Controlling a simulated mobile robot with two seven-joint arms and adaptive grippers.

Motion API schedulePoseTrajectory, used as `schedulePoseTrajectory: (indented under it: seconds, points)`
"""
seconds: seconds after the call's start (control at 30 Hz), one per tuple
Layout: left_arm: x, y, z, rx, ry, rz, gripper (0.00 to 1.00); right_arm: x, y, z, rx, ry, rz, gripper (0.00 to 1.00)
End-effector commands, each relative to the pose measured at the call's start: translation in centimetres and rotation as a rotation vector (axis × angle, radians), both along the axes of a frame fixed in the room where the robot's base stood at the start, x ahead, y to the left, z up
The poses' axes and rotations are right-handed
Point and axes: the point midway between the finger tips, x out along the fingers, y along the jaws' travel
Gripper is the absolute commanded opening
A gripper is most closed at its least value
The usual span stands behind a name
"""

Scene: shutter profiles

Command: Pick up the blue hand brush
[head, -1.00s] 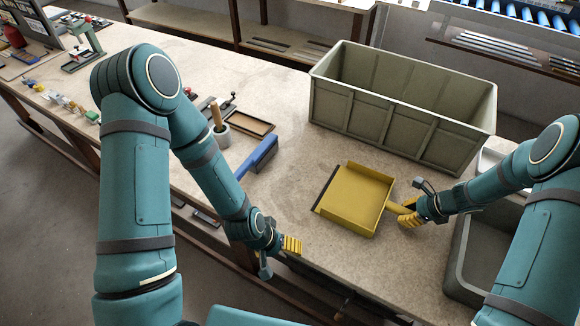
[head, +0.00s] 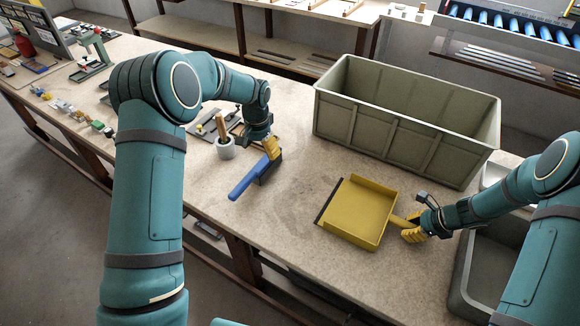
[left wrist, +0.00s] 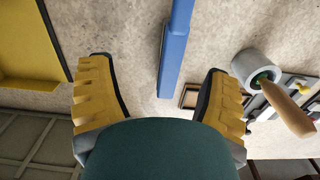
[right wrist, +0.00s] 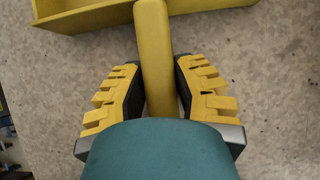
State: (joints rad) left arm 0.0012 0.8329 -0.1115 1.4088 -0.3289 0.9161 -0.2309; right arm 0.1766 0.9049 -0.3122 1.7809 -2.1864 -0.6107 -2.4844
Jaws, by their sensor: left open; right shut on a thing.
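The blue hand brush (head: 254,176) lies on the worktop left of the yellow dustpan, its handle toward the front edge. In the left wrist view the blue brush (left wrist: 174,50) runs between the fingers, with space on both sides. My left gripper (head: 272,149) is open above the brush's far end; it also shows in the left wrist view (left wrist: 160,95). My right gripper (head: 413,230) is shut on the handle of the yellow dustpan (head: 356,210), which rests on the worktop. That handle (right wrist: 156,60) sits between the fingers in the right wrist view.
A large grey-green crate (head: 400,125) stands behind the dustpan. A grey cup with a wooden-handled tool (head: 226,150) stands just left of the brush. A grey bin (head: 468,270) is at the right. Small parts lie along the left worktop. The worktop between brush and dustpan is clear.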

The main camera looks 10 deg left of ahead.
Motion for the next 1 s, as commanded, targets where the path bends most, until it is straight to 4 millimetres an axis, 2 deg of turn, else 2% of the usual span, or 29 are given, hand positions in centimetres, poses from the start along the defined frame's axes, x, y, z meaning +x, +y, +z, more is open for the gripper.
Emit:
schedulePoseTrajectory:
  seconds: [0.03,0.1,0.2,0.5,0.77,1.0]
  points:
    - [0.3,0.3,0.6,0.011,0.001,-0.003,0.78,0.0,0.0,-0.1,-0.001,0.001,0.001,0.03]
    - [0.5,1.4,-0.4,0.011,-0.002,0.029,0.78,0.0,0.0,-0.1,-0.001,0.001,0.001,0.03]
    - [0.7,1.7,-1.7,0.010,-0.008,0.045,0.78,0.0,0.0,-0.1,-0.001,0.001,0.001,0.03]
    - [0.7,1.8,-6.4,0.009,-0.010,0.046,0.78,0.0,0.0,-0.1,-0.001,0.001,0.001,0.03]
    - [0.7,1.9,-7.7,0.009,-0.011,0.047,0.78,0.0,0.0,-0.1,-0.001,0.000,0.000,0.03]
    - [0.4,2.4,-10.9,0.008,-0.010,0.046,0.78,0.0,0.0,-0.1,-0.001,0.000,0.000,0.03]
